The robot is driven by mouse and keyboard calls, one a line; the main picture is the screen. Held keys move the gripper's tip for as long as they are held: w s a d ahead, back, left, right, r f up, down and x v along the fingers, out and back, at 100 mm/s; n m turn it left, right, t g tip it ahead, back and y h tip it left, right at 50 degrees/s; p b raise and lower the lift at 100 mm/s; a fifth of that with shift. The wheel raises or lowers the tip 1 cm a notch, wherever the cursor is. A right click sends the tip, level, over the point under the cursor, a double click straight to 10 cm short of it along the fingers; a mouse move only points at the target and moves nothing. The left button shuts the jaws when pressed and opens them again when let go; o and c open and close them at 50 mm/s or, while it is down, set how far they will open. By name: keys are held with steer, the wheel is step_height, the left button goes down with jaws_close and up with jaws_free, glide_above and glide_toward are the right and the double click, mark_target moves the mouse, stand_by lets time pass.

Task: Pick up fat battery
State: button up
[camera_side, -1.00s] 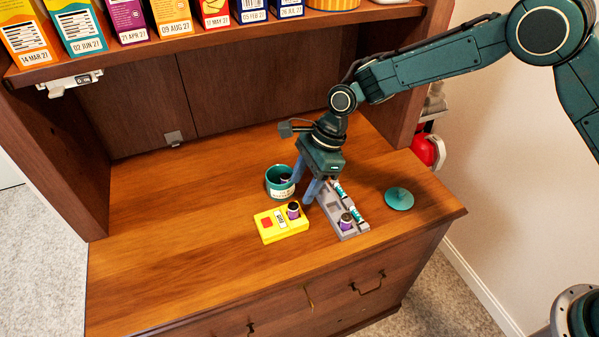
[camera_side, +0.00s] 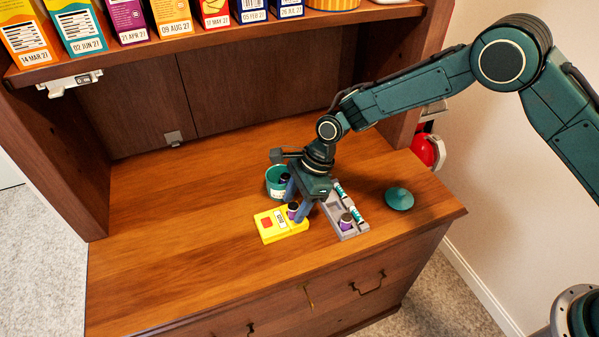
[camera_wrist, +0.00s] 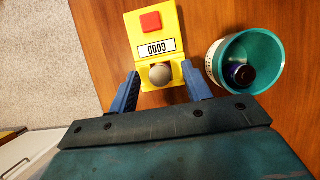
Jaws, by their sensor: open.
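In the wrist view the battery's round grey end (camera_wrist: 160,75) lies between the open fingers (camera_wrist: 160,72), with a gap on each side. The tester (camera_wrist: 132,24) there shows a red square and a label reading GOOD upside down. A second fat purple battery (camera_side: 346,222) stands in the grey tray (camera_side: 348,235). A dark-topped battery (camera_wrist: 242,74) is inside the teal cup (camera_wrist: 270,50).
The teal cup (camera_side: 272,186) stands just behind the tester, close to my gripper. Thin teal-and-white batteries (camera_side: 356,214) lie in the grey tray at right. A teal round lid (camera_side: 399,199) lies farther right. The counter's left side is clear. A shelf with boxes is above.

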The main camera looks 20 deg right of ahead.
mark_target(296, 205)
stand_by(0.4)
jaws_close()
steer(key=shift+r, duration=0.15)
step_height(296, 205, up, 20)
stand_by(0.8)
stand_by(0.4)
